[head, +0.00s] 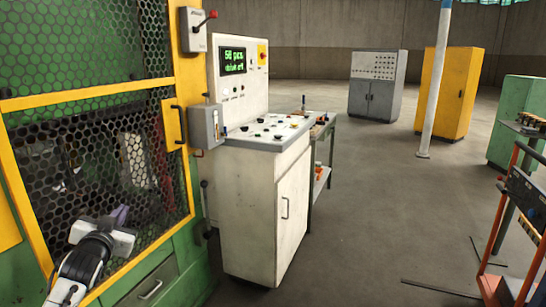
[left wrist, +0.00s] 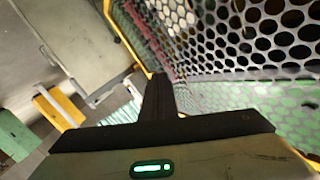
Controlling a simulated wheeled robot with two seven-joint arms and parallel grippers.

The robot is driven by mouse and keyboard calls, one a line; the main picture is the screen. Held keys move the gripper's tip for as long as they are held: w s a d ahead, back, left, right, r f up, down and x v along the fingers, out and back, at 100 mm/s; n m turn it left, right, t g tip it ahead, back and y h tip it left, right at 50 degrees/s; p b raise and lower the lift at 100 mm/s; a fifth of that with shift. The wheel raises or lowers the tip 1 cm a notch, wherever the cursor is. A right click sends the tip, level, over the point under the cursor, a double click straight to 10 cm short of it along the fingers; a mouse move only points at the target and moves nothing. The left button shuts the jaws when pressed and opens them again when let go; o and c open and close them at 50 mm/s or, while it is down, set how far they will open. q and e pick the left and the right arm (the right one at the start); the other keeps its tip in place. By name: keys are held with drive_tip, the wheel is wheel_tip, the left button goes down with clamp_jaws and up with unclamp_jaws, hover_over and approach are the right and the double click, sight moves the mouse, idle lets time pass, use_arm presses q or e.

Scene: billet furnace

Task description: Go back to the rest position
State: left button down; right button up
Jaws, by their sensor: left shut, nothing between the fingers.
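My left gripper (head: 121,213) is at the lower left of the head view, in front of the black mesh guard (head: 95,155) of the green and yellow machine. Its fingers are shut with nothing between them. In the left wrist view the closed fingers (left wrist: 158,95) show as one dark bar, with the mesh (left wrist: 255,40) close by on the right. I cannot tell whether they touch the mesh. My right gripper is in neither view.
A white control cabinet (head: 262,205) with a lit green display (head: 233,61) stands right of the guard. A red-knobbed lever (head: 205,20) sticks out above. The middle floor is clear.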

use_arm(q)
drive_tip(key=s+d+f+g+h, duration=0.2)
drive_tip(key=s+d+f, duration=0.45)
drive_tip(key=f, duration=0.45)
drive_tip(key=s+d+f+g+h, duration=0.1)
drive_tip(key=s+d+f+h, duration=0.1)
drive_tip(key=s+d+f, duration=0.7)
drive_tip(key=s+d+f+g, duration=0.1)
drive_tip(key=s+d+f, duration=0.2)
drive_tip(key=s, duration=0.6)
drive_tip(key=s+d+f+g+h, duration=0.1)
drive_tip(key=s+f, duration=0.4)
drive_tip(key=s, duration=0.5)
drive_tip(key=s+d+f+g+h, duration=0.1)
drive_tip(key=s+d+f, duration=0.3)
drive_tip(key=s, duration=0.5)
drive_tip(key=shift+s+d+f+g, duration=0.15)
drive_tip(key=shift+d+f+g, duration=0.15)
drive_tip(key=shift+f+g, duration=0.45)
drive_tip(key=shift+r, duration=0.15)
